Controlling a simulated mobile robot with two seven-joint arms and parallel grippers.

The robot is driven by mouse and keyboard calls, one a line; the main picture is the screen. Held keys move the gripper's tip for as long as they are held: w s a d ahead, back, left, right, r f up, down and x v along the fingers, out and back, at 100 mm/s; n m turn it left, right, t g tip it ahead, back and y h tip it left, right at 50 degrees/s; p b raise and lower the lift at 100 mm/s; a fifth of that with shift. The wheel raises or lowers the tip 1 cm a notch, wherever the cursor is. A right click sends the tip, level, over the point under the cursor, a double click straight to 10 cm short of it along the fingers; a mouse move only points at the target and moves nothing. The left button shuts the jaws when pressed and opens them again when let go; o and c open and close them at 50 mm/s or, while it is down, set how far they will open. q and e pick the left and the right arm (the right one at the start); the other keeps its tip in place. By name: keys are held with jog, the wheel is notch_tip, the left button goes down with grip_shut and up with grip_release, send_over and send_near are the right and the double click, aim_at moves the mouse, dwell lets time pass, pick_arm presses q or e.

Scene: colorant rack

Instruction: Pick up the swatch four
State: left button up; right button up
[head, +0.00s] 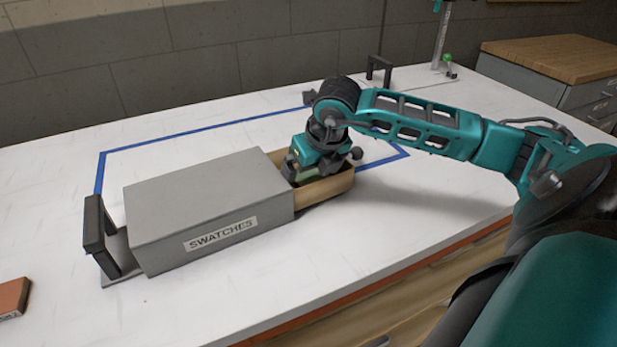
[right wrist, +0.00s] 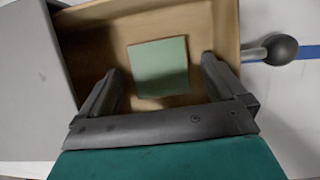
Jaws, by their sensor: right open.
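A grey box labelled SWATCHES (head: 215,205) lies on the white table, with a wooden drawer (head: 335,188) pulled out at its right end. A flat green square swatch (right wrist: 160,67) lies inside the drawer in the right wrist view; I cannot read a number on it. My right gripper (head: 300,178) reaches down into the open drawer. In the right wrist view its two fingers (right wrist: 158,75) stand apart on either side of the swatch, open and empty. In the head view the gripper hides most of the drawer's inside. My left gripper is not in view.
A round dark drawer knob (right wrist: 284,48) sticks out at the drawer's end. A black bracket (head: 100,235) stands at the box's left end. Blue tape (head: 190,133) marks the table. A reddish-brown block (head: 13,298) lies at the front left. The table's front middle is clear.

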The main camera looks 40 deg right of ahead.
aim_at(311, 178)
jog(key=shift+c, duration=0.3)
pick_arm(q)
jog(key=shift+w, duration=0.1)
pick_arm(e)
jog(key=c, duration=1.1)
jog(key=shift+o, duration=0.2)
pick_arm(q)
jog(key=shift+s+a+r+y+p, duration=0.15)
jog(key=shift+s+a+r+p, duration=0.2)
jog(key=shift+p, duration=0.45)
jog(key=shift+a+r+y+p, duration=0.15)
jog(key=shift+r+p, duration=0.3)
jog(key=shift+p, duration=0.3)
pick_arm(e)
notch_tip(311, 178, up, 20)
